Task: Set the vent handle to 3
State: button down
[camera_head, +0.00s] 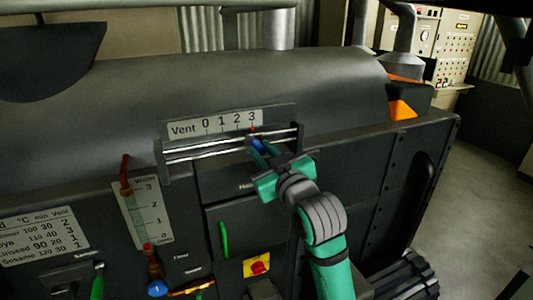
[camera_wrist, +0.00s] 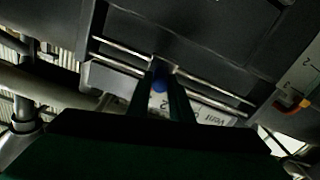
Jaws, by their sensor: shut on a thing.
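The vent scale (camera_head: 214,125) is a white plate marked 0 to 3 above two metal rails (camera_head: 230,146) on the dark machine. The blue vent handle (camera_head: 257,145) sits on the rails toward their right part, below the 3. A small red pointer (camera_head: 253,130) shows at about the 3 mark. My gripper (camera_head: 264,152) reaches up from the lower right and is shut on the handle. In the wrist view, the blue handle (camera_wrist: 160,85) lies between the two dark fingers, which partly hide the scale plate (camera_wrist: 205,113).
An upright scale (camera_head: 148,212) with a red handle (camera_head: 126,175) stands left of the rails. A green handle (camera_head: 223,239) and a red knob on a yellow plate (camera_head: 257,267) are below. An orange part (camera_head: 402,109) is at the right. Open floor lies right of the machine.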

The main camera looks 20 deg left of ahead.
jog(key=shift+w+d+f, duration=0.1)
jog(key=shift+w+d, duration=0.05)
jog(key=shift+d, duration=0.1)
jog(key=c, duration=1.6)
grip_release()
jog(key=v, duration=1)
jog(key=shift+s+d, duration=0.25)
jog(key=shift+s, duration=0.05)
